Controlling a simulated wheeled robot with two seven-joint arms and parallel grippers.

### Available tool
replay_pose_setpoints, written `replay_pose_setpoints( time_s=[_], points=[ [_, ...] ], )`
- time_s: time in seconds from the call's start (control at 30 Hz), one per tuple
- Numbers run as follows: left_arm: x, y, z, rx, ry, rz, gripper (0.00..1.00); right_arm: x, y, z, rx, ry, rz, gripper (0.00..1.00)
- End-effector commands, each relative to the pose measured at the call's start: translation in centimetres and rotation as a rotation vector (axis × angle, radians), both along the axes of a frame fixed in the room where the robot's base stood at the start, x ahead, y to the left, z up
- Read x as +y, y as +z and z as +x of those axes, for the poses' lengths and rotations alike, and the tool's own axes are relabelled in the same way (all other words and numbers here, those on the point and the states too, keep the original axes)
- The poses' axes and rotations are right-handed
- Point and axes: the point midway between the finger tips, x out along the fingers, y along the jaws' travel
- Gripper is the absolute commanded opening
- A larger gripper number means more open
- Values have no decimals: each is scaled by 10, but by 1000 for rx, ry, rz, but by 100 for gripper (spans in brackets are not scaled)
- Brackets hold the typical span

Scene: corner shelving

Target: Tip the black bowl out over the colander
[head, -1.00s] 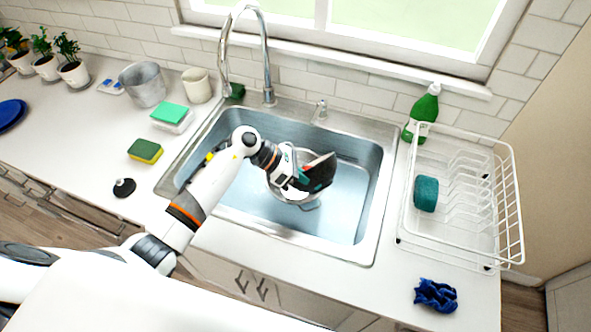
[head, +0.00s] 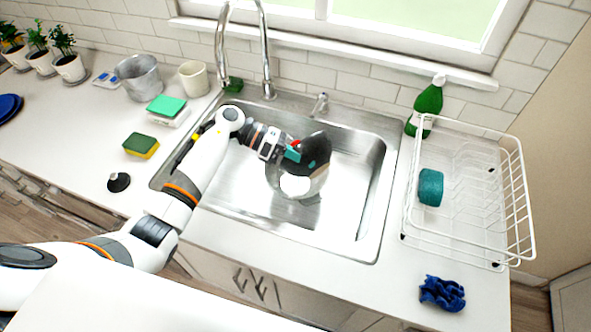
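The black bowl (head: 317,148) is held by its left side in my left gripper (head: 292,153), above the sink and steeply tilted. A small red patch shows at the bowl's left edge by the fingers; I cannot tell what it is. The round metallic colander (head: 318,184) stands in the sink below the bowl, its far part hidden by the bowl and gripper. A white patch shows in the colander; I cannot tell if it is contents or a bright reflection. My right gripper is out of view.
The steel sink (head: 345,225) has a tall faucet (head: 266,60) behind it. A white dish rack (head: 470,245) with a teal cup-like item (head: 430,187) stands right, near a green bottle (head: 428,105). A blue cloth (head: 442,293) lies front right. A sponge (head: 141,145) lies left.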

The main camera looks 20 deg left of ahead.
Motion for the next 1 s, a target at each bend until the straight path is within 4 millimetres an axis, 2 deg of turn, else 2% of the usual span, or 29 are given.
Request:
replay_pose_setpoints(
  time_s=[0.03,0.17,0.33,0.5,0.57,0.63,0.8,0.87,0.9,1.0],
  points=[
    [5,-5,4,10,2,-19,0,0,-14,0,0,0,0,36],
    [6,3,5,25,-1,-37,0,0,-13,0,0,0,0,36],
    [10,3,7,38,0,-55,0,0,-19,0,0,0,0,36],
    [10,5,7,40,0,-57,0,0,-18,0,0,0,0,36],
    [7,8,5,33,-2,-46,0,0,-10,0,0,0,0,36],
    [-1,11,-1,5,-3,-6,0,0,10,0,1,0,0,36],
    [-18,-1,-13,-96,-2,130,0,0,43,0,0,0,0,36],
    [-21,-7,-15,-125,-2,169,0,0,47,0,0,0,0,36],
    [-20,-16,-16,-141,-3,192,0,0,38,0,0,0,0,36],
    [-21,-18,-15,-146,-1,203,0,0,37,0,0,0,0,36]
  ],
)
